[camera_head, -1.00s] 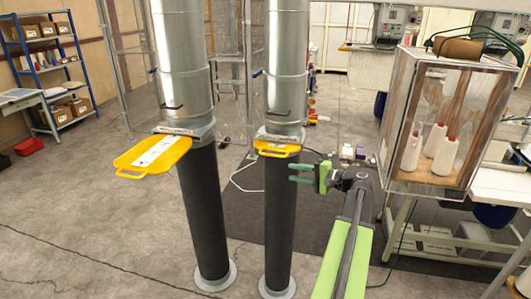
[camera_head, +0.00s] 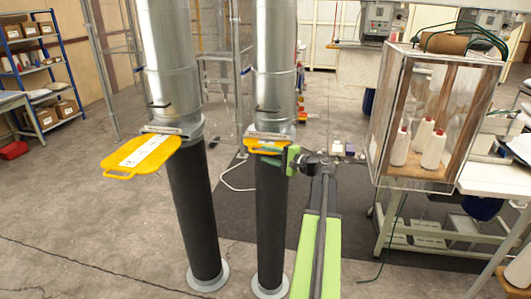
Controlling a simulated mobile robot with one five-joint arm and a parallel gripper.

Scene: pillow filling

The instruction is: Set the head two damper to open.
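Two metal ducts stand side by side, each with a yellow slide damper above a black hose. The left damper (camera_head: 142,153) sticks far out toward the left front and shows a white label strip. The right damper (camera_head: 258,144) shows only a short yellow front part under its collar (camera_head: 270,136). The lettering is too small to read, so I cannot tell which is head two. My gripper (camera_head: 272,153) is at the right damper's yellow front, from the right. Its green fingers overlap the damper's lower edge. Whether they touch or grip it is unclear.
Black hoses (camera_head: 195,220) run down to round floor flanges. A clear-walled cabinet (camera_head: 385,120) with white thread cones stands to the right on a bench frame. A blue shelf (camera_head: 45,80) stands far left. Floor in front of the left hose is clear.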

